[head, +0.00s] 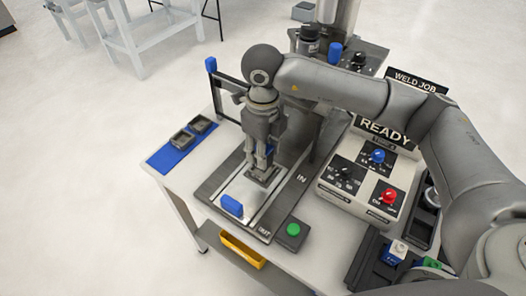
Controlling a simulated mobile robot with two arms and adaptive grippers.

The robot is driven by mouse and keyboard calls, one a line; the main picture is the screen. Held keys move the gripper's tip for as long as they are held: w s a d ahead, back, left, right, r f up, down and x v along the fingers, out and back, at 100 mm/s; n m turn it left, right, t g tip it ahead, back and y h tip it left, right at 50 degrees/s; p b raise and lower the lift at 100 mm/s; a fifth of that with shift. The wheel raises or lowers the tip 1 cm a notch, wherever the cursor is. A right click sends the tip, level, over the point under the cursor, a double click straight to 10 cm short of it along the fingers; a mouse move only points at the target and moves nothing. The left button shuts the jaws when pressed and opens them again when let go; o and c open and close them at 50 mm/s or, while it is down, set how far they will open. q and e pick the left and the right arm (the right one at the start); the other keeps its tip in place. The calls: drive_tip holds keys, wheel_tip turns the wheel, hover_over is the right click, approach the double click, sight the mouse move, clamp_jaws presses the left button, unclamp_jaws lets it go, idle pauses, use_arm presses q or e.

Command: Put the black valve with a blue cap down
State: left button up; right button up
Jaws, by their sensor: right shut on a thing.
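My right gripper (262,172) points down over the light metal plate (243,188) of the fixture marked IN. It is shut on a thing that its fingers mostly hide. A small patch of blue (269,150) shows between the fingers, which fits the blue cap of the black valve, but the valve's shape is not clear. The fingertips are very low over the plate; I cannot tell whether the held thing touches it. My left gripper is not in view.
A blue block (232,207) stands at the plate's front. A green button (293,230) is to the right, beside the READY control box (329,190) with its knobs. A blue mat (164,158) with two grey trays lies left. A yellow bin (242,250) is below.

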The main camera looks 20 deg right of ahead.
drive_tip(key=w+f, duration=0.1)
drive_tip(key=f, duration=0.1)
drive_tip(key=w+d+f+p, duration=0.1)
drive_tip(key=w+f, duration=0.1)
wheel_tip(320, 180, down, 4)
drive_tip(key=shift+w+r+p, duration=0.15)
drive_tip(key=shift+r+p, duration=0.1)
drive_tip(key=shift+p, duration=0.2)
drive_tip(key=shift+f, duration=0.15)
drive_tip(key=o, duration=1.1)
drive_tip(key=shift+c, duration=0.2)
drive_tip(key=shift+r, duration=0.3)
wheel_tip(320, 180, up, 12)
drive_tip(key=b, duration=0.3)
